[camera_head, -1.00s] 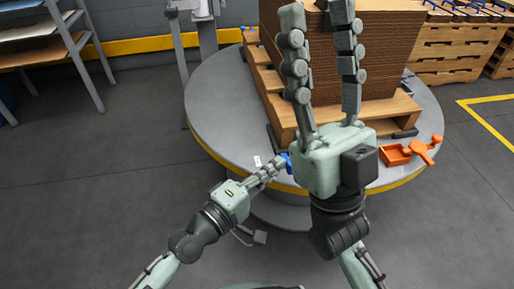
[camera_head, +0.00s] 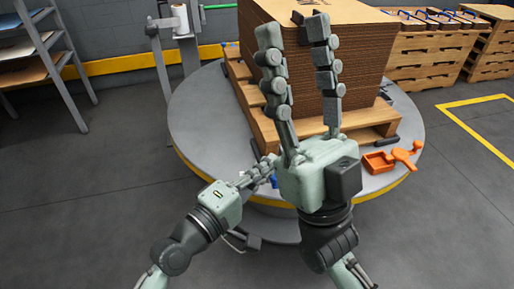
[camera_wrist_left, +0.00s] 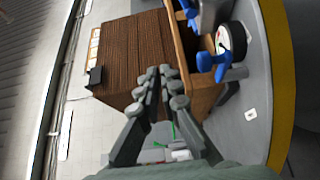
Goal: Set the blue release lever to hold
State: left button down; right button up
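In the left wrist view a blue lever (camera_wrist_left: 221,61) stands beside a round white dial (camera_wrist_left: 237,38) with a dark rim, near the turntable edge. Another blue part (camera_wrist_left: 190,12) shows above it. In the head view only a scrap of blue (camera_head: 273,181) shows behind my grippers. My left gripper (camera_head: 268,163) is at the front edge of the turntable, close to that blue. In its wrist view its fingertips (camera_wrist_left: 161,71) are nearly together, empty, left of the lever and apart from it. My right gripper (camera_head: 292,28) is open and empty, pointing up the picture before the stack.
A tall brown sheet stack (camera_head: 350,50) stands on a wooden pallet (camera_head: 365,136) on the grey round turntable (camera_head: 200,125). An orange tray and handle (camera_head: 391,159) lie at its right edge. A rack (camera_head: 42,55) stands at left. The floor at left is clear.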

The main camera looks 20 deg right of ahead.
pick_arm(q)
jog(key=r, duration=0.1)
jog(key=a+r, duration=0.1)
jog(key=r, duration=0.1)
jog(key=w+r, duration=0.1)
jog(key=shift+a+r, duration=0.15)
jog(key=shift+r, duration=0.25)
